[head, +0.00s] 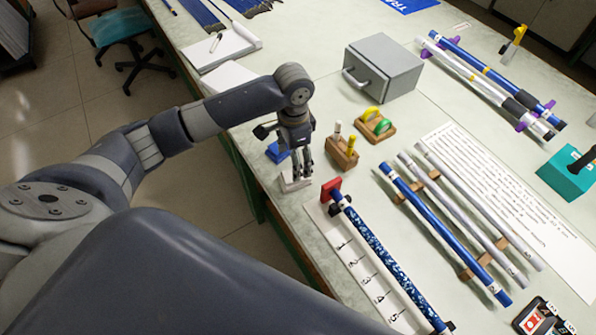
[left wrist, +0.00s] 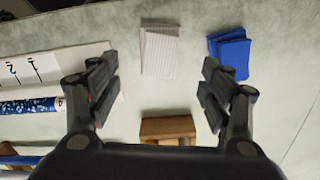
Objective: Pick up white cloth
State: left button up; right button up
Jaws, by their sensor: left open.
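The white cloth (head: 291,184) is a small folded stack near the table's left edge in the head view. It also shows in the left wrist view (left wrist: 160,52), top centre, flat on the table. A folded blue cloth (head: 277,153) lies beside it, also in the left wrist view (left wrist: 230,55). My left gripper (head: 304,168) points down over the table close to the white cloth and partly covers that area. In the left wrist view its fingers (left wrist: 160,78) are apart with nothing between them, and the white cloth lies beyond the fingertips. My right gripper is not in view.
A wooden holder with pegs (head: 342,157) stands right of my left gripper. A ruled white board (head: 362,272) with a blue speckled rod (head: 385,258) lies in front. Blue and white rods (head: 440,230) rest on wooden supports. A grey box (head: 385,66) stands behind.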

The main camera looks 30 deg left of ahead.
pick_arm(q)
jog(key=shift+s+f, duration=0.2)
jog(key=shift+f, duration=1.05)
notch_tip(320, 180, down, 4)
jog(key=shift+w+f+p, duration=0.15)
jog(key=shift+f+p, duration=0.05)
jog(key=shift+p, duration=0.6)
jog(key=shift+f, duration=0.4)
jog(key=shift+c, duration=0.2)
jog(key=c, duration=1.1)
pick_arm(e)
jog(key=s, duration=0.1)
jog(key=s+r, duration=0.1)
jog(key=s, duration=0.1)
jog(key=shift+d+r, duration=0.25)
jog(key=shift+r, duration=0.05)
